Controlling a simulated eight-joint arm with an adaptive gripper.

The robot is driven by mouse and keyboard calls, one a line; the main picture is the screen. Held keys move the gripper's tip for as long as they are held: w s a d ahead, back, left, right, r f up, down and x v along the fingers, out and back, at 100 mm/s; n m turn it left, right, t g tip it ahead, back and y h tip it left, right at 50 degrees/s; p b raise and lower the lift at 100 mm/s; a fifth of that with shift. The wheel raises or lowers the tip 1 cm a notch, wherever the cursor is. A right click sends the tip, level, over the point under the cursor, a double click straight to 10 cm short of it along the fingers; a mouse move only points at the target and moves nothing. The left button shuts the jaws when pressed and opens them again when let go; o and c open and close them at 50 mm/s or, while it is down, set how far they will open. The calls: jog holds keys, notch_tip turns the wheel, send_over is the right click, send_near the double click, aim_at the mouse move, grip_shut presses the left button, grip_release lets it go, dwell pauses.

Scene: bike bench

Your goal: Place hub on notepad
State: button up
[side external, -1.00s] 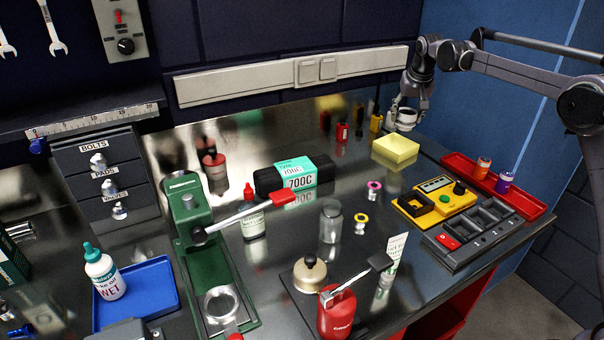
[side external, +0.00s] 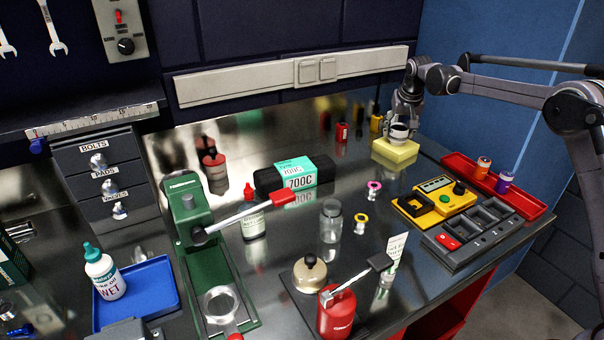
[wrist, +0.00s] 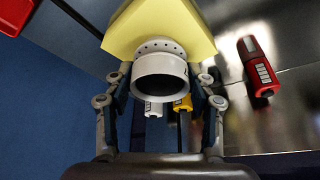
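The hub is a white cylinder with a dark open end and small holes around its flange (side external: 399,133); it also shows in the wrist view (wrist: 160,62). The notepad is a thick pale yellow block (side external: 393,154) at the back right of the bench, and it fills the top middle of the wrist view (wrist: 195,22). My gripper (side external: 401,126) is over the notepad, with its fingers on both sides of the hub, shut on it. The hub is at the notepad's top face; I cannot tell whether it touches. The fingertips are partly hidden behind the hub.
A red tray (side external: 520,198) with two small bottles, a yellow meter (side external: 440,200) and a grey compartment tray (side external: 478,235) lie right and in front of the notepad. Bare steel bench lies in front.

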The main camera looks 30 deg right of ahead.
jog(key=shift+o, duration=1.2)
jog(key=shift+r, duration=0.1)
jog(key=v, duration=1.1)
jog(key=s+a+r+n+t, duration=0.1)
jog(key=s+a+r+n, duration=0.15)
jog(key=s+a, duration=0.45)
jog(key=s+a+f+n+y, duration=0.1)
jog(key=s+a+f, duration=0.2)
jog(key=s, duration=0.5)
jog(key=s+a+f+n+t, duration=0.1)
jog(key=s+a+f+n, duration=0.1)
jog(key=s, duration=0.6)
jog(key=s+a+f+n+t+y, duration=0.1)
jog(key=s+a+f, duration=0.3)
jog(key=s+f, duration=0.2)
jog(key=shift+s+a+f+y, duration=0.1)
jog(key=shift+s+y, duration=0.05)
jog(key=shift+s, duration=0.5)
jog(key=shift+s+a+f+y, duration=0.1)
jog(key=shift+s+y, duration=0.05)
jog(key=shift+s, duration=0.5)
